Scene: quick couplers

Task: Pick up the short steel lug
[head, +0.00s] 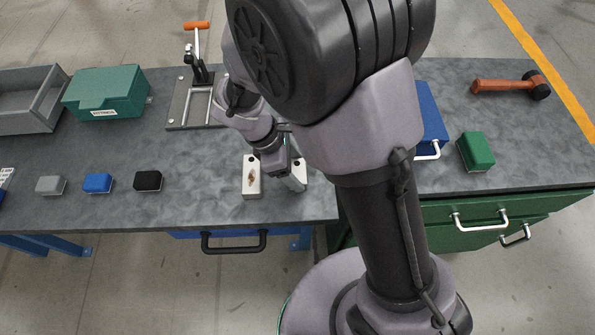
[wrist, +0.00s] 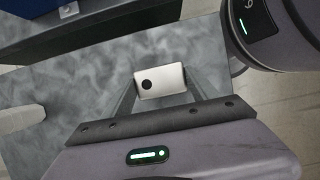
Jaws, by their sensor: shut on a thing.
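A short steel lug (wrist: 164,81), a pale metal block with a dark round hole, sits between the two fingers of my gripper (wrist: 160,90) in the wrist view. The fingers are shut on its two sides. In the head view this lug (head: 298,180) shows beside my gripper (head: 286,174), partly hidden by my arm. I cannot tell whether it touches the table or is just above it. A second pale steel lug (head: 252,178), with a dark hole and a brownish patch, stands on the table just left of it.
Grey, blue and black small blocks (head: 97,183) lie in a row at left on the table (head: 200,208). A toggle clamp fixture (head: 196,100), a green case (head: 105,92) and a grey bin (head: 30,100) stand behind.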

